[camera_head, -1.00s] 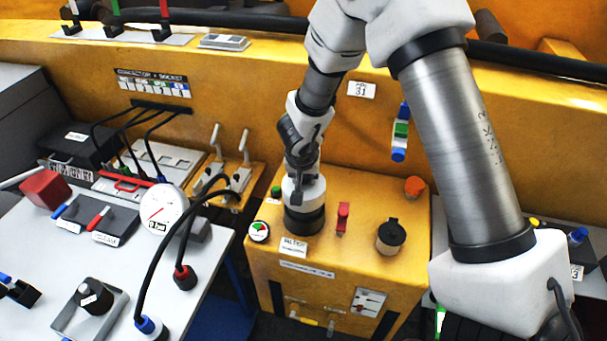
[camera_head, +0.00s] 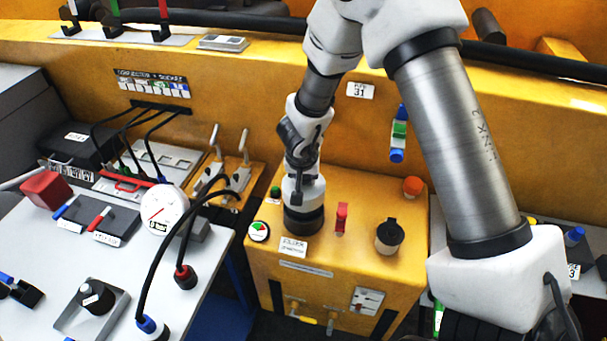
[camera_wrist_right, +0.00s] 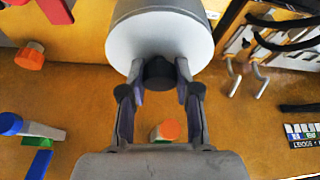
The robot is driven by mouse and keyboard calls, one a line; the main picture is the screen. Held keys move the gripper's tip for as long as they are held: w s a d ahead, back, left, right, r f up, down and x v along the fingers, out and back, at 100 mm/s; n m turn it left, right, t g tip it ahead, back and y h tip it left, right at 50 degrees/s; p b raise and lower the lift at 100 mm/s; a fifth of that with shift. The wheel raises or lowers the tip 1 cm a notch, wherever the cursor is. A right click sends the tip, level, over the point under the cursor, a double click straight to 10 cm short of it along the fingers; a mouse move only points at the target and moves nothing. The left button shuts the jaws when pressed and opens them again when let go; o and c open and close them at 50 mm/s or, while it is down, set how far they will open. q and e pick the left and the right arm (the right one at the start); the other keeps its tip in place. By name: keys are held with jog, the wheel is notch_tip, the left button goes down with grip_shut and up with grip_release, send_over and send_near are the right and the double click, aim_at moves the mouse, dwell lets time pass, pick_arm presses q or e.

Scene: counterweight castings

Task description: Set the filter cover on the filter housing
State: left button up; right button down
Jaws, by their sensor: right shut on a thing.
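My right gripper (camera_head: 303,182) points down over the yellow box, directly above the filter housing (camera_head: 304,222), a short dark round body. In the right wrist view my right gripper (camera_wrist_right: 159,74) is shut on the black knob of the filter cover (camera_wrist_right: 160,40), a grey cylinder with a white face. The cover is in line with the housing in the head view. I cannot tell whether they touch, as the gripper and cover hide the seam. My left gripper is not in view.
The yellow box (camera_head: 270,262) also bears a red handle (camera_head: 342,217), a black-capped cup (camera_head: 389,236) and an orange cap (camera_head: 412,186), close to the right of the housing. A round gauge (camera_head: 163,211) and a looped black cable (camera_head: 160,262) stand left, above a grey table.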

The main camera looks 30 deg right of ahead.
aim_at(303, 184)
jog(key=shift+f+b, duration=1.4)
jog(key=shift+f, duration=0.65)
jog(key=c, duration=0.7)
grip_release()
jog(key=shift+c, duration=0.2)
jog(key=v, duration=1.2)
